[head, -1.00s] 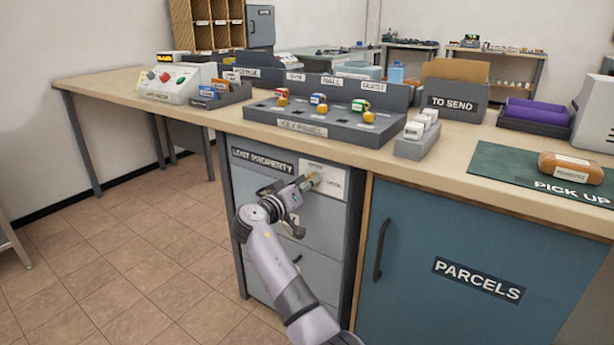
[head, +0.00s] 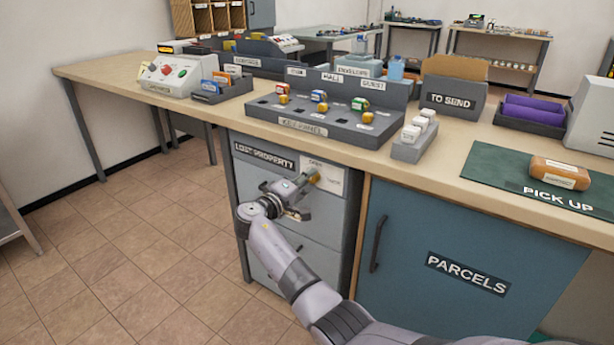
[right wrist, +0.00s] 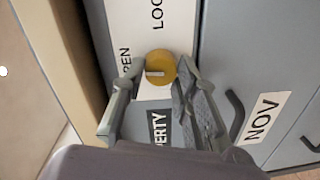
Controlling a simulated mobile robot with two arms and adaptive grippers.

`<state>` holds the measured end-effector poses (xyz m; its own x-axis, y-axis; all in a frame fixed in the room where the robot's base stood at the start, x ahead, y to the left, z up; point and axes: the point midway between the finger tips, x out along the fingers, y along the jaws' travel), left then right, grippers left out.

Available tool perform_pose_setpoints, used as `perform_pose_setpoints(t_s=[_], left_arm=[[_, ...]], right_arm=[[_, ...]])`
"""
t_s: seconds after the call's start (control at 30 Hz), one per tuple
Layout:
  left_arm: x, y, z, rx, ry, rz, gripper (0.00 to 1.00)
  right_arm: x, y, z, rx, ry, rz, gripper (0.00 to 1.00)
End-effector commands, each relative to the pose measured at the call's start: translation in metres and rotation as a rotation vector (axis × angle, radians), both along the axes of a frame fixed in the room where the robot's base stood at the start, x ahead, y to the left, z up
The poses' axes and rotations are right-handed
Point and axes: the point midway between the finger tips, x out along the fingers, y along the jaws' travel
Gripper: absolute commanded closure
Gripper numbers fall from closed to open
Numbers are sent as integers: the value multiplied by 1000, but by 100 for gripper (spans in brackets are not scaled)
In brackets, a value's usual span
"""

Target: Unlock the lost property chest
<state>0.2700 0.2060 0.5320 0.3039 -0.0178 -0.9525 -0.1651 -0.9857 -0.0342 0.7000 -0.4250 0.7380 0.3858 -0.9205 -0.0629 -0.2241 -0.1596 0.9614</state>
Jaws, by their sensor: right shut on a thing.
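The lost property chest (head: 315,215) is a grey drawer unit under the counter, with a "LOST PROPERTY" label. Its white lock plate (head: 325,165) carries the words OPEN and LOCK. A round yellow key head (right wrist: 160,67) sits at the plate; its shaft is hidden. A pale bar on the head lies sideways in the right wrist view, in line with OPEN rather than LOCK. My right gripper (head: 308,182) is shut on this key, with one finger on each side, as the right wrist view (right wrist: 160,72) shows. My left gripper is out of view.
Above stands a key panel (head: 320,122) with several coloured keys. A blue parcels cabinet (head: 470,250) is at the right, its handle (head: 378,243) sticking out. The counter's edge overhangs the chest. The tiled floor (head: 150,245) at left is clear.

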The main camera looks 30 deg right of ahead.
Motion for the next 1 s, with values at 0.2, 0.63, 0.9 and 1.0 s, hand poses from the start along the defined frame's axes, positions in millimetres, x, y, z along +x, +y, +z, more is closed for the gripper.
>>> perform_pose_setpoints(t_s=[0.2, 0.63, 0.9, 1.0], left_arm=[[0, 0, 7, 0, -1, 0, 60], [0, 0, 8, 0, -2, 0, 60], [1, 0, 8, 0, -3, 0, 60], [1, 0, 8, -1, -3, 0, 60]], right_arm=[[1, 0, 3, -28, 60, 1, 100], [1, 0, 2, -38, 83, 2, 100], [1, 0, 2, -37, 82, 1, 63], [1, 0, 1, -37, 82, 1, 56]])
